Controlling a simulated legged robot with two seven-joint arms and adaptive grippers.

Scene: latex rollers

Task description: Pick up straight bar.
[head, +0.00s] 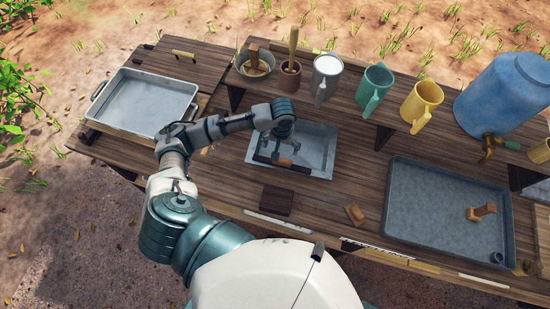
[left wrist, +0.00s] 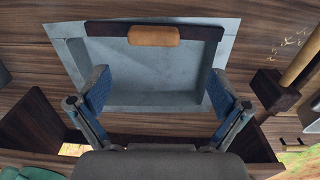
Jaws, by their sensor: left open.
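The straight bar (head: 285,163) is dark with an orange-brown middle grip. It lies across the near part of a shallow grey metal tray (head: 322,137) in the middle of the bench. In the left wrist view the bar (left wrist: 153,36) spans the tray (left wrist: 150,98) near the top of the picture. My left gripper (head: 288,149) is over the tray, close to the bar in the head view. In the left wrist view my left gripper (left wrist: 160,76) has its blue-padded fingers spread wide, with nothing between them, and the bar lies beyond the fingertips. My right gripper is not in view.
A raised shelf behind the tray holds a grey mug (head: 326,76), a teal mug (head: 374,88), a yellow mug (head: 422,103) and brown pots. A blue water barrel (head: 507,92) stands at right. Large trays lie at left (head: 150,100) and right (head: 430,215).

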